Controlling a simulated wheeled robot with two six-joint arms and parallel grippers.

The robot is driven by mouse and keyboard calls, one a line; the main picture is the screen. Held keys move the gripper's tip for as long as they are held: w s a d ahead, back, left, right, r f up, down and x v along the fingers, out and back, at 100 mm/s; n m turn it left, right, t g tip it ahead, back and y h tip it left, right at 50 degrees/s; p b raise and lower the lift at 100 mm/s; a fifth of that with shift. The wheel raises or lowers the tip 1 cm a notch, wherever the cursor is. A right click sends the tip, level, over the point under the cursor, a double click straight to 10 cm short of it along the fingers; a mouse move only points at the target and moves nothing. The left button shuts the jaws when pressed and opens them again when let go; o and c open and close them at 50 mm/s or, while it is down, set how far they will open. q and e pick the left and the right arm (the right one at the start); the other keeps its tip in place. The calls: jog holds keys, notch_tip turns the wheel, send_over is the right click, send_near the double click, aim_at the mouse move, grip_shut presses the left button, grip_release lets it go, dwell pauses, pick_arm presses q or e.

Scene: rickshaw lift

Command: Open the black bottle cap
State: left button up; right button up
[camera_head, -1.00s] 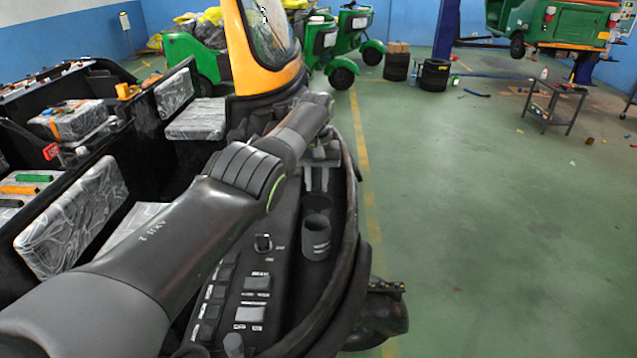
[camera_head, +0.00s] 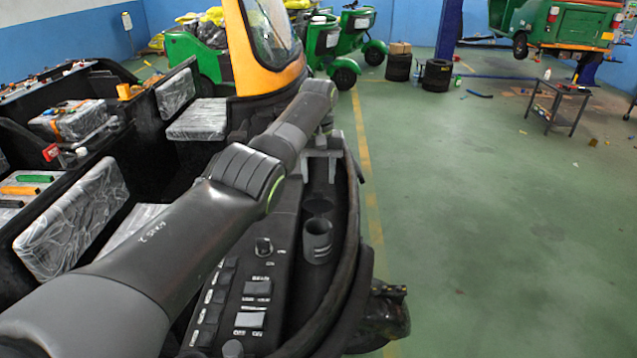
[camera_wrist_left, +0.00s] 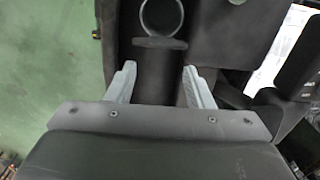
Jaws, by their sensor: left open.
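A dark, upright cylinder with an open round mouth (camera_head: 317,240) stands on the black vehicle's dashboard in the head view. A round-rimmed dark cylinder, likely the same one, shows in the left wrist view (camera_wrist_left: 160,52). I cannot tell for sure which part is the black bottle cap. My left gripper (camera_head: 321,178) is just beyond the cylinder in the head view. In the left wrist view its two pale fingers (camera_wrist_left: 158,78) are spread apart, with the cylinder's dark body showing between them; I see no contact. My right gripper is not in view.
The dashboard has a row of switches (camera_head: 252,300) and a knob (camera_head: 263,247). Black curved bars (camera_head: 350,265) edge it on the right. Wrapped seats (camera_head: 75,215) fill the left. Green floor (camera_head: 500,240) is open on the right, with a small cart (camera_head: 556,105) farther back.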

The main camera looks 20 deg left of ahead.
pick_arm(q)
notch_tip(320, 180, up, 14)
jog(key=p, duration=0.2)
jog(key=shift+s, duration=0.15)
jog(key=shift+s+f, duration=0.1)
